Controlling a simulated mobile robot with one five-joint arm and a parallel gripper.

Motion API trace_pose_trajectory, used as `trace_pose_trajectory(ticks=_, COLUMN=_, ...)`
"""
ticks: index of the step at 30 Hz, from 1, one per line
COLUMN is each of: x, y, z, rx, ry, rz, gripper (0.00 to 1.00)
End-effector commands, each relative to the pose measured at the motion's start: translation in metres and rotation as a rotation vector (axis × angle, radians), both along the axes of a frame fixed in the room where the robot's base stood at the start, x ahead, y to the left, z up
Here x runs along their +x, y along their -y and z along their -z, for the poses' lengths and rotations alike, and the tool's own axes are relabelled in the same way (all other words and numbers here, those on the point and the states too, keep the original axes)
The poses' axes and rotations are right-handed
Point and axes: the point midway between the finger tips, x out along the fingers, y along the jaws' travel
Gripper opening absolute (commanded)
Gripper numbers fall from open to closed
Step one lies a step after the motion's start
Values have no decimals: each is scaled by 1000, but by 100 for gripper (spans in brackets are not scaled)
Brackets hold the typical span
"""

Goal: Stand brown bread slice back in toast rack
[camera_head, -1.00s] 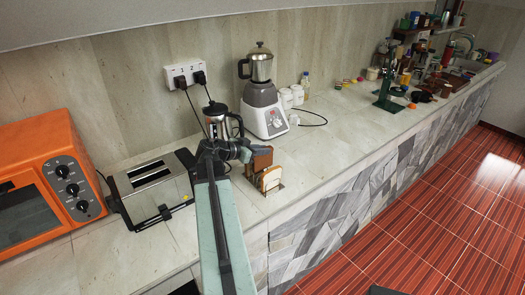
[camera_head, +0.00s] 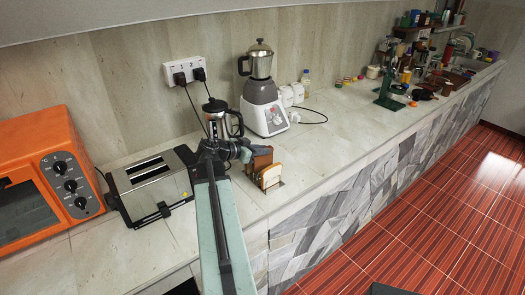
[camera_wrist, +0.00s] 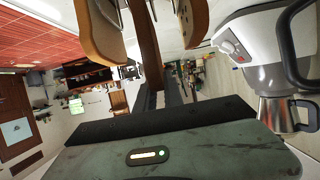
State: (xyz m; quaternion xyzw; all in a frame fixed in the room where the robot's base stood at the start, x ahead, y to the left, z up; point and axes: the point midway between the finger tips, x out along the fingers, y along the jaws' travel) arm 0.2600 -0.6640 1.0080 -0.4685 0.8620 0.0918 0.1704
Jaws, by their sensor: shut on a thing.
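My gripper (camera_head: 245,151) is over the counter beside the toast rack (camera_head: 272,186), at its left side in the head view. In the wrist view my gripper (camera_wrist: 170,92) is shut on a brown bread slice (camera_wrist: 147,45), seen nearly edge-on. A pale slice with an orange crust (camera_wrist: 98,35) is on its left in that view, and another slice (camera_wrist: 192,20) is on its right. In the head view a pale slice (camera_head: 270,175) stands in the rack, with brown bread (camera_head: 262,152) behind it. My gripper hides part of the rack, and I cannot tell whether the held slice touches its base.
A silver toaster (camera_head: 155,180) and orange oven (camera_head: 45,165) stand to the left. A French press (camera_head: 217,118) stands close behind my gripper, with a blender (camera_head: 262,100) behind the rack. The counter (camera_head: 325,150) right of the rack is clear up to its front edge.

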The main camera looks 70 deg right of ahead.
Motion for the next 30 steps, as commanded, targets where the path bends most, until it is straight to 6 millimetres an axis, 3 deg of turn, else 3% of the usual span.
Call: trace_pose_trajectory(ticks=30, x=0, y=0, z=27, rx=0, ry=0, rz=0, gripper=0)
